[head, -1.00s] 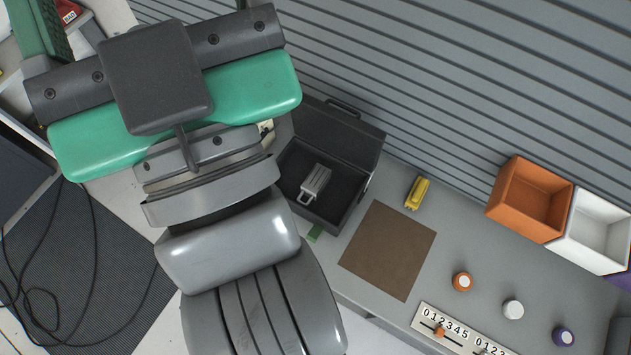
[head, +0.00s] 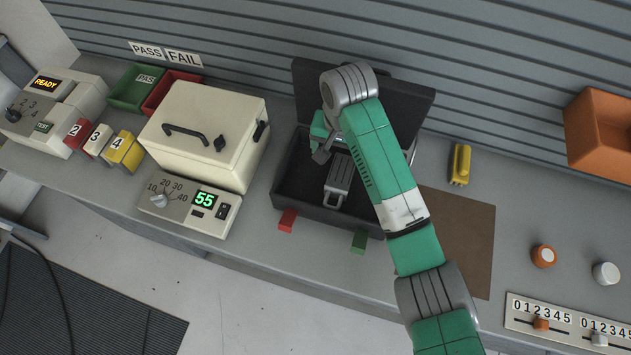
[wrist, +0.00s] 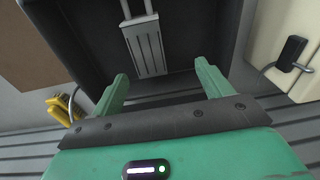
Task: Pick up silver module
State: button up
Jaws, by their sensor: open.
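The silver module (head: 338,182) lies in the open black case (head: 288,203), its handle toward the front edge. In the wrist view the silver module (wrist: 147,50) is ribbed, with its handle pointing away from my gripper. My gripper (wrist: 160,84) is open and empty, with its two green fingers apart. The near end of the module sits a little beyond the fingertips, roughly centred between them. In the head view my gripper (head: 322,148) is over the rear part of the case, partly hidden by my arm. I cannot tell its exact height above the module.
The case lid (head: 310,82) stands open behind. A cream box (head: 205,130) is close on the left, and a yellow item (head: 460,164) is on the right. A brown mat (head: 465,235) lies beside the case. Red (head: 287,220) and green (head: 359,240) tabs are at its front.

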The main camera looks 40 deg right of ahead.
aim_at(341, 172)
jog(key=shift+s+d+f+m+g, duration=0.3)
jog(key=shift+s+d+f+g, duration=0.15)
jog(key=shift+s+f, duration=0.4)
jog(key=shift+d+f, duration=0.1)
jog(key=shift+f, duration=0.1)
notch_tip(341, 172, down, 2)
notch_tip(341, 172, down, 5)
jog(key=shift+f+b, duration=0.15)
jog(key=shift+b, duration=0.55)
jog(key=c, duration=1.4)
